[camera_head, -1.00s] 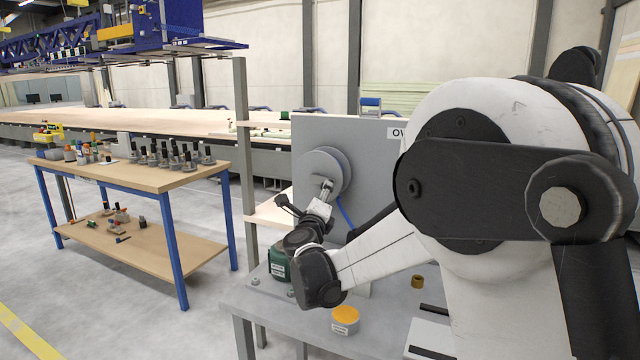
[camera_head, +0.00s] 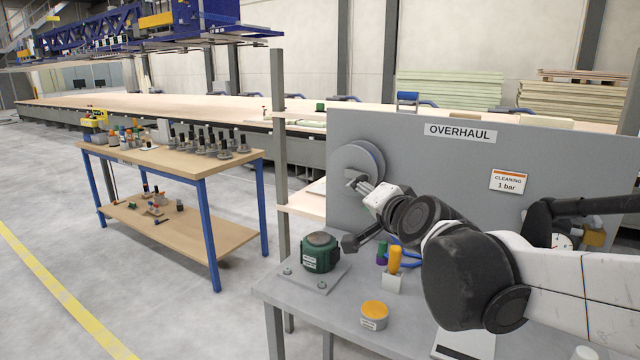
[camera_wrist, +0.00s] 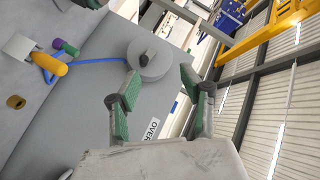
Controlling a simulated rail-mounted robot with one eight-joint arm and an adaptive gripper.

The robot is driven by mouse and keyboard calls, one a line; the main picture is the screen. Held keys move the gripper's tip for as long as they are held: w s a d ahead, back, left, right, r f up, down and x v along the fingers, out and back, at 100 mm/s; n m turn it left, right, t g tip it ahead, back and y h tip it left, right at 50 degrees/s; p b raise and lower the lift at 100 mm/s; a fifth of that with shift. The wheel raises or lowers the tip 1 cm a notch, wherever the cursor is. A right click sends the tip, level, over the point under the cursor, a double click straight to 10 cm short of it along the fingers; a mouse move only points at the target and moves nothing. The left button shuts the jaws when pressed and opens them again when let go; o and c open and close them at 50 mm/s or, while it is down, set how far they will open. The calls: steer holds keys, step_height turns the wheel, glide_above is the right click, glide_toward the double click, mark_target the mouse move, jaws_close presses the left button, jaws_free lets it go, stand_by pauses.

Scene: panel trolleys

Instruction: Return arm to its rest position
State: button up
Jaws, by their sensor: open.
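My gripper (camera_wrist: 158,97) is open and empty in the wrist view, its two green-padded fingers apart. In the head view my gripper (camera_head: 358,184) is in front of the grey overhaul panel, close to the round grey disc (camera_head: 358,160) mounted on it. In the wrist view the disc (camera_wrist: 150,60) shows beyond the fingers; I cannot tell whether they touch it. My arm comes in from the right and hides part of the panel and bench.
On the grey bench (camera_head: 290,292) stand a green housing (camera_head: 320,252), an orange-topped tin (camera_head: 374,313) and a holder with an orange-handled tool (camera_head: 394,262). The overhaul panel (camera_head: 420,150) rises behind. A wooden-topped trolley (camera_head: 170,158) with several parts stands left. Open floor lies further left.

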steer(key=s+d+f+n+g+h, duration=0.1)
steer(key=s+d+f+n+g, duration=0.1)
steer(key=s+f, duration=0.3)
steer(key=s+d+f+n+g+h+p, duration=0.1)
steer(key=s+d+f+n+g, duration=0.2)
steer(key=s, duration=1)
steer(key=s+d+f+n+g+h, duration=0.2)
steer(key=s+d+f, duration=0.4)
steer(key=s, duration=0.3)
steer(key=shift+f+n+g+p, duration=0.4)
steer(key=shift+g, duration=0.1)
steer(key=shift+c, duration=0.2)
steer(key=w+a+r+m+t+y, duration=0.1)
steer(key=w+a+r+m+t, duration=0.4)
steer(key=w, duration=0.7)
steer(key=w+a+r+m+t+y, duration=0.15)
steer(key=w+a+r+m, duration=0.35)
steer(key=w, duration=0.8)
steer(key=w+a+r+m+t, duration=0.2)
steer(key=w+r+m+t, duration=0.4)
steer(key=w, duration=0.6)
steer(key=shift+w+d+f+m+g+h+p, duration=0.1)
steer(key=shift+w+d+f+m+h+p, duration=0.45)
steer(key=shift+w+f+m+h, duration=1.65)
steer(key=shift+w+d+f+m+g+h+p, duration=0.2)
steer(key=shift+w+d+m+h, duration=0.85)
steer(key=shift+w, duration=2.45)
steer(key=shift+w+d+f+m+g+h+p, duration=0.1)
steer(key=shift+w+d+f+m+h+p, duration=0.5)
steer(key=shift+w+f+m, duration=1.3)
